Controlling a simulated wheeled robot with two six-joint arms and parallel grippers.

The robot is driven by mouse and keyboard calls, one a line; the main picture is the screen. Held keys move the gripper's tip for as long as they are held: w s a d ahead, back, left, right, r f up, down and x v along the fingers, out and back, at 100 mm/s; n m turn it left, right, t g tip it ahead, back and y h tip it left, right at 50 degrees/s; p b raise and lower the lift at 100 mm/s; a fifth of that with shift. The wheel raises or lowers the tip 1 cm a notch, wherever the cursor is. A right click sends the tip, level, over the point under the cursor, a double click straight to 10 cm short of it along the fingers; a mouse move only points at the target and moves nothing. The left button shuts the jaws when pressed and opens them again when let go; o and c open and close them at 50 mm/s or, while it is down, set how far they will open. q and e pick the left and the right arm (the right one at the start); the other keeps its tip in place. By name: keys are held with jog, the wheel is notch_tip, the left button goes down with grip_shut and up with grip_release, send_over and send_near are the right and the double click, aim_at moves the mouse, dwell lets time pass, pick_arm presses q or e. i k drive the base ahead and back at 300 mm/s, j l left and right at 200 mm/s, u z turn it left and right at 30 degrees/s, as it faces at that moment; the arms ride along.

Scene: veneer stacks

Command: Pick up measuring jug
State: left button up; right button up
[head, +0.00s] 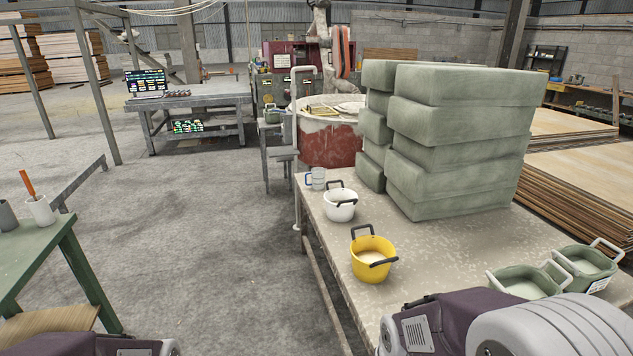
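A small clear jug with a blue handle (317,178), which looks like the measuring jug, stands upright at the far left corner of the speckled table (455,262). Its handle is on its left side, and it stands just behind a white tub. Only parts of my two arms show along the bottom edge, one at the bottom left and one at the bottom right. Neither gripper's fingers are in the picture, and both arms are well apart from the jug.
A white tub (340,208) and a yellow tub (373,262) stand along the table's left edge. Stacked grey-green blocks (460,130) rise behind them. Two green tubs, one of them nearer (527,284), stand at the right. A green bench (30,262) is at left, with open floor between.

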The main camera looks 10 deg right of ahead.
aim_at(315, 179)
jog(key=i+j, duration=0.15)
jog(key=i, duration=0.75)
jog(key=i+j, duration=0.15)
jog(key=i, duration=0.75)
jog(key=i+j, duration=0.15)
jog(key=i, duration=0.75)
jog(key=i+j+u, duration=0.1)
jog(key=i, duration=0.8)
